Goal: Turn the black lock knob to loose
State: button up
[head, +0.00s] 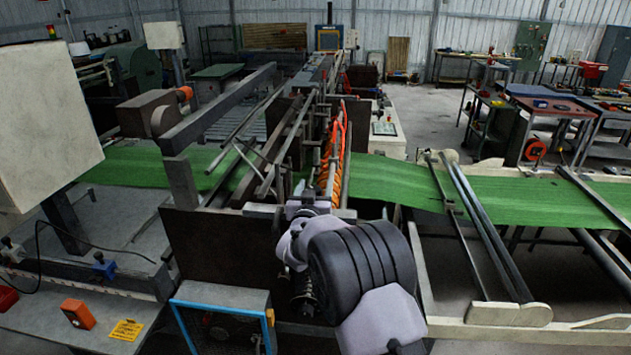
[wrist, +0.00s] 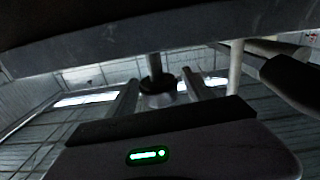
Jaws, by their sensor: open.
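In the wrist view a black knob (wrist: 157,84) sits on a dark stem under a wide dark beam (wrist: 150,38), with a paler collar beside it. My gripper (wrist: 160,76) is open, with one finger to the left of the knob and one to the right. A gap shows on each side, and I see no contact. The depth between fingertips and knob is hard to tell. In the head view my own arm stands in front of the machine and hides the knob and most of the gripper. I cannot read whether the knob is tight or loose.
Green sack web (head: 400,185) runs across the machine on both sides of my arm. Long rollers (head: 485,235) lie to the right. A blue-edged panel (head: 222,315) stands low at left. In the wrist view dark and pale bars (wrist: 290,80) are close at upper right.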

jog(key=shift+w, duration=0.65)
grip_shut()
jog(key=shift+f+y+b, duration=0.15)
jog(key=shift+y+b, duration=0.15)
jog(key=shift+b, duration=0.4)
